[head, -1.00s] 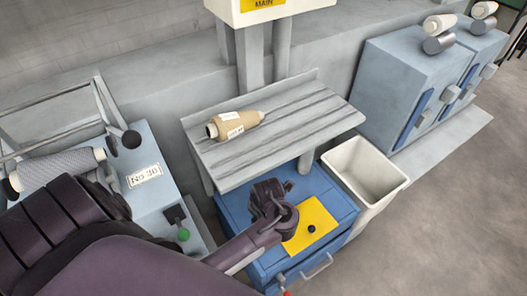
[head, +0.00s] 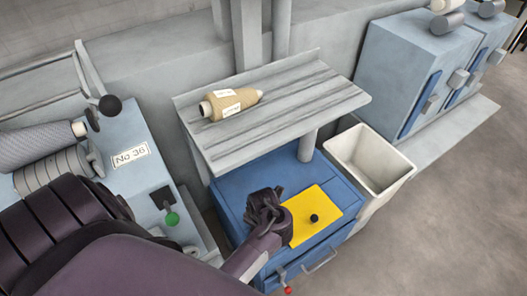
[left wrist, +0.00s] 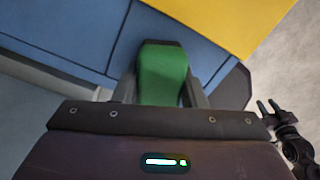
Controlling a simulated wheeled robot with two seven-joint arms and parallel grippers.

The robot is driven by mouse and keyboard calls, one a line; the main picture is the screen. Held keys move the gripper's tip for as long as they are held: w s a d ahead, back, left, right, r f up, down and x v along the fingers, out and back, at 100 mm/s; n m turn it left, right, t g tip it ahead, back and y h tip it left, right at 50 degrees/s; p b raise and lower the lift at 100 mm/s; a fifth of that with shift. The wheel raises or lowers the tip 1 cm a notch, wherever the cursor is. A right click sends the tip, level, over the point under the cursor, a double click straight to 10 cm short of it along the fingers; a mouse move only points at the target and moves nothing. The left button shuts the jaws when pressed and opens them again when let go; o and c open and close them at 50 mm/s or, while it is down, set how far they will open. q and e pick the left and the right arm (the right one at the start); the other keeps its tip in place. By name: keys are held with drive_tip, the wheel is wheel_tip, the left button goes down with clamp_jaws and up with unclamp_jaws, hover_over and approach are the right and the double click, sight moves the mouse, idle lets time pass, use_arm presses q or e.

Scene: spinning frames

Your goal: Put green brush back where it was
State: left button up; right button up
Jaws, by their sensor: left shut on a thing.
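My left gripper (head: 280,193) is low over the blue cabinet, beside the left edge of the yellow sheet. In the left wrist view my left gripper (left wrist: 162,95) is shut on the green brush (left wrist: 162,73), whose green block shows between the two grey fingers. The brush is not clearly visible in the head view, and I cannot tell whether it touches the cabinet. My right gripper (left wrist: 268,106) shows small at the right of the left wrist view, with its two fingers apart and nothing seen between them.
The blue cabinet (head: 250,180) carries the yellow sheet (head: 328,203) with a black knob. A white bin (head: 360,180) stands right; the No 36 machine (head: 125,135) stands left. Floor at right is clear.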

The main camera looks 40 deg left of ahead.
use_arm(q)
drive_tip(key=shift+f, duration=0.15)
drive_tip(key=o, duration=1)
wheel_tip(320, 180, up, 12)
drive_tip(key=p, duration=0.8)
drive_tip(key=shift+r+p, duration=0.25)
drive_tip(key=shift+p, duration=0.15)
